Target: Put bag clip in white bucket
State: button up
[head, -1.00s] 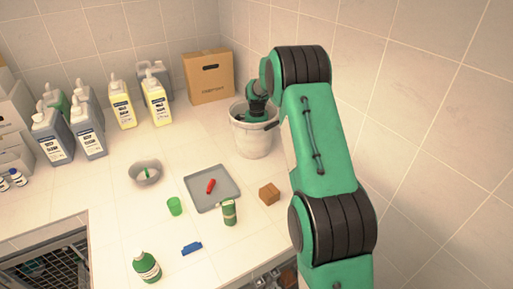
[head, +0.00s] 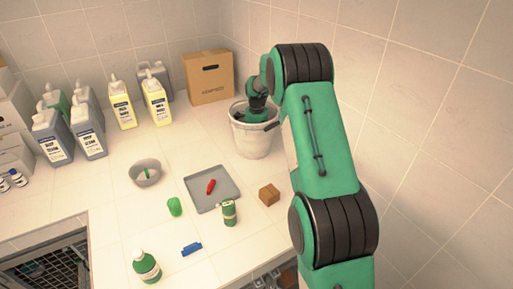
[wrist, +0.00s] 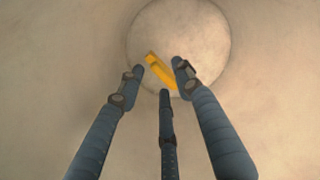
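The white bucket (head: 252,139) stands on the counter in front of the cardboard box, and its pale inside wall and round bottom (wrist: 205,35) fill the wrist view. My gripper (wrist: 157,78) reaches down into the bucket, with its three dark fingers spread open. A long yellow-orange piece (wrist: 160,70), which looks like the bag clip, lies at the bottom just beyond and between the fingertips. The fingers do not appear closed on it. In the head view the bucket wall hides the fingers and the clip.
A grey tray (head: 208,200) holds a red item (head: 211,186). The cardboard box (head: 208,77) stands behind the bucket.

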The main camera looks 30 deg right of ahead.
notch_tip(320, 180, up, 10)
jog(key=shift+p, duration=0.45)
dwell(0.3)
jog(key=shift+r, duration=0.1)
jog(key=s+a+r+n+t+h, duration=0.25)
jog(key=a+r+n, duration=0.25)
jog(key=r, duration=0.7)
jog(key=s+a+r+n+t+b, duration=0.1)
jog(key=s+a+r+n, duration=0.1)
jog(key=s+a+r, duration=0.4)
jog(key=s+a+r+n+t+b, duration=0.15)
jog(key=s+a, duration=0.25)
jog(key=s, duration=0.4)
jog(key=s+a+f+n, duration=0.1)
jog(key=s+a+n, duration=0.2)
jog(key=s, duration=0.7)
jog(key=s+a+f+n+y+b, duration=0.1)
jog(key=s+a+f+n, duration=0.1)
jog(key=s+a, duration=0.4)
jog(key=s+a+f+n+y, duration=0.1)
jog(key=s+a+n, duration=0.3)
jog(key=s, duration=1.2)
jog(key=shift+s+a+f+t, duration=0.15)
jog(key=shift+s+f+t, duration=0.15)
jog(key=shift+f, duration=0.1)
